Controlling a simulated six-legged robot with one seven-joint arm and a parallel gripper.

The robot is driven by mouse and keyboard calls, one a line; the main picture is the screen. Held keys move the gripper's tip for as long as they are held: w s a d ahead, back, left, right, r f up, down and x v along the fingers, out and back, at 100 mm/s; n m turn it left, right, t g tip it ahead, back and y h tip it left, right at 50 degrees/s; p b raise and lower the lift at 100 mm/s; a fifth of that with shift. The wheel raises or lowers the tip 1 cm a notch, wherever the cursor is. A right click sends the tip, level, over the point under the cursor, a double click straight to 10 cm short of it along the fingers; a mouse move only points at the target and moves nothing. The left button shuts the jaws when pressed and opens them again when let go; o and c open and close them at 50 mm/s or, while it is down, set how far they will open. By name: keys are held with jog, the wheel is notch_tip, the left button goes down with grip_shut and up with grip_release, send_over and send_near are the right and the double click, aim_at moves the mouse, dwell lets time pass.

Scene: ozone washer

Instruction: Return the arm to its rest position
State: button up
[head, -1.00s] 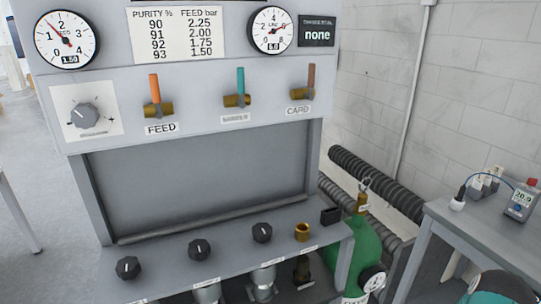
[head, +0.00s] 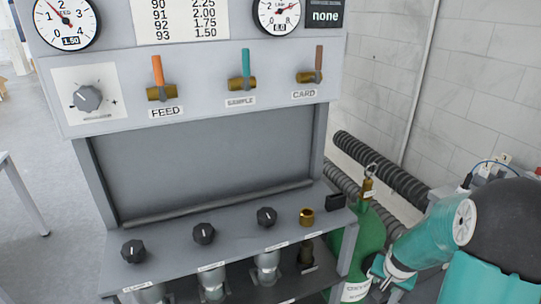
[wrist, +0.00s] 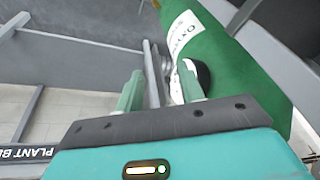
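My teal arm (head: 425,245) stands at the lower right in the head view, beside the green oxygen cylinder (head: 372,240). Its gripper end is low in front of the cylinder there, and the fingers are hard to make out. In the wrist view my gripper (wrist: 161,88) shows two green fingers set apart with nothing between them. The cylinder (wrist: 235,65), with part of a white label, lies just beyond the right finger. I cannot tell whether they touch.
The grey panel has FEED (head: 158,77), SAMPLE (head: 246,70) and CARD (head: 318,65) levers, all upright. Its shelf carries three black knobs (head: 204,233) and a brass fitting (head: 307,217). Black corrugated hoses (head: 385,170) run behind the cylinder. My arm largely hides the side table at right.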

jog(key=s+a+r+n, duration=0.2)
jog(key=a+r, duration=0.4)
jog(key=r, duration=0.4)
jog(key=s+a+r+n+t+y, duration=0.1)
jog(key=s+a+r+n, duration=0.4)
jog(key=s+a+r, duration=0.8)
jog(key=s+r+t, duration=0.1)
jog(key=s+r, duration=0.1)
jog(key=s, duration=0.1)
jog(key=shift+s+a+r, duration=0.15)
jog(key=shift+a+r, duration=0.05)
jog(key=shift+r, duration=0.15)
